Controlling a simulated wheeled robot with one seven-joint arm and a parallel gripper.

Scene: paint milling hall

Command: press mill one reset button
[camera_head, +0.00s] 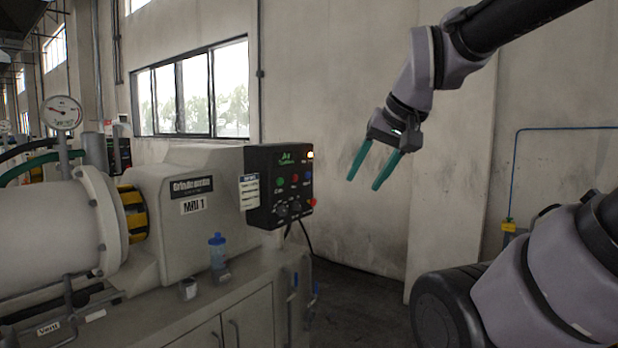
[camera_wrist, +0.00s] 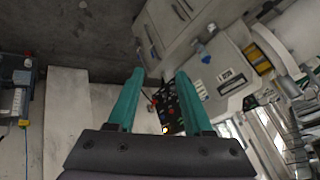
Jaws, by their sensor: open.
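The mill labelled Mill 1 (camera_head: 200,237) stands at the left in the head view. Its black control box (camera_head: 258,205) is on its right end, with green, red and blue buttons, dark knobs and a red knob at the lower right corner. Which button is the reset cannot be read. My gripper (camera_head: 364,184) is open and empty, to the right of the box and apart from it, with teal fingers pointing down. In the wrist view the control box (camera_wrist: 168,100) shows between and beyond the open fingers (camera_wrist: 155,82), partly hidden by the right finger.
A blue-capped bottle (camera_head: 217,252) stands on the mill's cabinet (camera_head: 240,310). A pressure gauge (camera_head: 62,112) rises at the left. A dark cable hangs under the control box. Free space lies between the box and the wall (camera_head: 350,80).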

